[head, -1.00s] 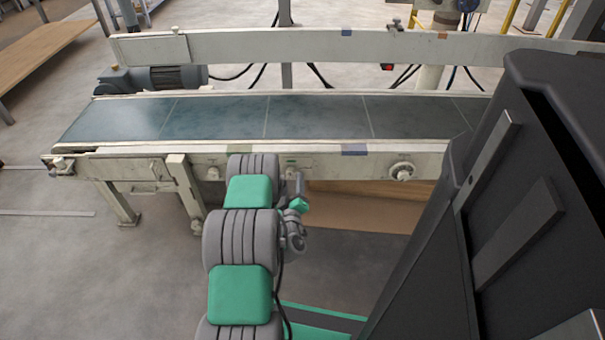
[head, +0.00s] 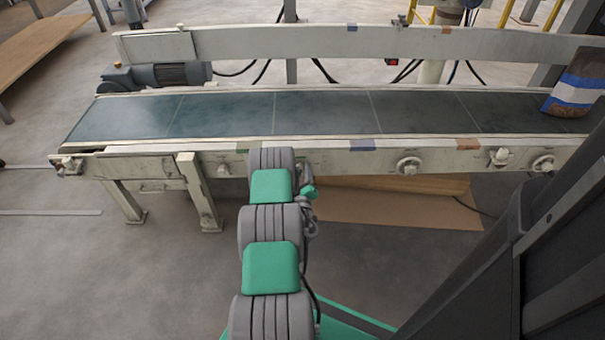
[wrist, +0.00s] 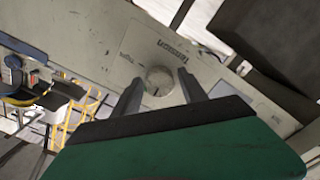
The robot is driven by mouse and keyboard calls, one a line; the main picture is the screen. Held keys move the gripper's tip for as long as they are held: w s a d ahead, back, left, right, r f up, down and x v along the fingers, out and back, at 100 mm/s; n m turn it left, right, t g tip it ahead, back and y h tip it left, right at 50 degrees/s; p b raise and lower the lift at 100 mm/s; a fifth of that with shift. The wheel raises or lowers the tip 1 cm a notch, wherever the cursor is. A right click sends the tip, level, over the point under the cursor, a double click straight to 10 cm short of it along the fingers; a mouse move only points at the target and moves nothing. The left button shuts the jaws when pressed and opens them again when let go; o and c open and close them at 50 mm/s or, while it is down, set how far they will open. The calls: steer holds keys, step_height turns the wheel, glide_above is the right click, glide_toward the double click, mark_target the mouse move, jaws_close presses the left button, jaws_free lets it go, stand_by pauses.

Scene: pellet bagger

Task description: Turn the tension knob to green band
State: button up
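In the wrist view, the tension knob (wrist: 159,80) is a round pale knob on the cream rail, below the printed word "Tension", with a smaller "Tight" label to its left. My gripper (wrist: 160,76) is open, with one dark finger on each side of the knob. I see gaps between the fingers and the knob; contact is not clear.
The conveyor belt (head: 320,112) runs behind the rail. Other knobs (head: 408,165) and (head: 543,163) sit farther right on the rail. A blue tape patch (head: 362,145) lies right of my arm. A brown, white and blue bag (head: 577,85) rests on the belt's right end.

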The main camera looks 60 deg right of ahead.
jaws_close()
steer(key=shift+s+m+p, duration=0.1)
steer(key=shift+m+p, duration=0.25)
steer(key=shift+m, duration=0.15)
steer(key=shift+o, duration=1.2)
jaws_free()
